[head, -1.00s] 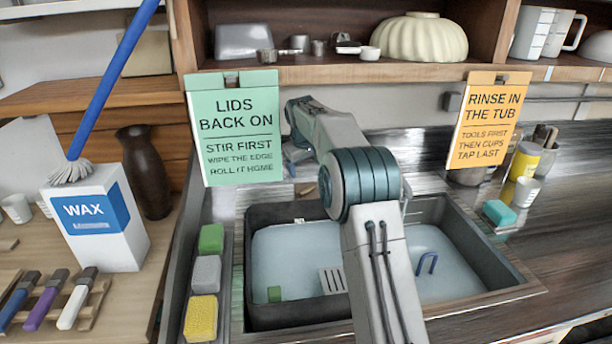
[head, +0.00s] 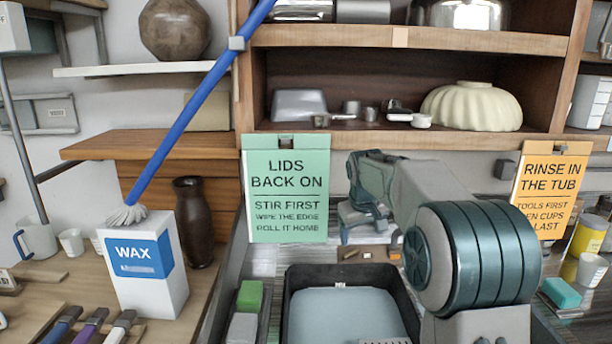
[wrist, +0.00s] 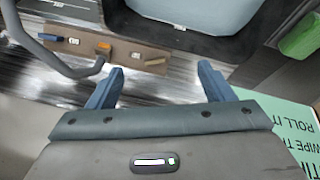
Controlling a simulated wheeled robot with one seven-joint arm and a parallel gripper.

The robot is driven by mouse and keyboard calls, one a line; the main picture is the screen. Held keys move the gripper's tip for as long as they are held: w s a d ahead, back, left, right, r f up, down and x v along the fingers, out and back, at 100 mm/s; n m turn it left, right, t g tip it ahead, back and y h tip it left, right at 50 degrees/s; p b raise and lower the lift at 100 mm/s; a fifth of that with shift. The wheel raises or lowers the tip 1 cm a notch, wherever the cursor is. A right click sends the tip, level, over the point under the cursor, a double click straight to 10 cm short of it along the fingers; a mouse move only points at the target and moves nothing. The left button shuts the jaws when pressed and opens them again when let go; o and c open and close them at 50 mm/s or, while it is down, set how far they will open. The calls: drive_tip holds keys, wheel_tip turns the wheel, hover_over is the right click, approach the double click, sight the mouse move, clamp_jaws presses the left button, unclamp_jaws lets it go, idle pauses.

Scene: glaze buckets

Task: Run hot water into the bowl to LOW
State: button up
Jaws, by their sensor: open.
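My gripper (wrist: 161,68) is open, with nothing between its blue fingers. In the head view it (head: 362,222) hangs behind the black tub, right of the green sign. A black tub (wrist: 185,36) holds a pale bluish surface; in the head view its rim (head: 296,300) shows at the bottom. No separate bowl can be told for certain. A grey curved pipe, possibly the spout (wrist: 62,62), runs left of the fingers. Beyond the fingertips is a brown board (wrist: 125,53) with a blue piece (wrist: 52,38) and an orange piece (wrist: 104,47). A small rim label is unreadable.
The green sign (head: 287,190) hangs close to my gripper. A green sponge (head: 249,296) lies left of the tub. A wax box (head: 145,270) with a blue-handled brush and a dark vase (head: 193,222) stand further left. A shelf (head: 400,137) runs above.

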drive_tip(key=s+r+m, duration=0.1)
drive_tip(key=s, duration=1.7)
drive_tip(key=s+f+m, duration=0.1)
drive_tip(key=s+f, duration=0.2)
drive_tip(key=s, duration=0.6)
drive_tip(key=s+f+m+g+y, duration=0.1)
drive_tip(key=s+f, duration=0.3)
drive_tip(key=s, duration=0.6)
drive_tip(key=shift+d, duration=0.35)
drive_tip(key=shift+w, duration=0.1)
drive_tip(key=w+r, duration=0.4)
drive_tip(key=w, duration=0.6)
drive_tip(key=n+t+h, duration=0.1)
drive_tip(key=n+t, duration=0.1)
drive_tip(key=n, duration=0.2)
hover_over(351, 253)
drive_tip(key=s+a, duration=0.1)
drive_tip(key=s, duration=0.5)
wheel_tip(351, 253, down, 4)
drive_tip(key=p+x, duration=0.3)
drive_tip(key=x, duration=1)
drive_tip(key=shift+f+p, duration=0.3)
drive_tip(key=shift+p, duration=0.1)
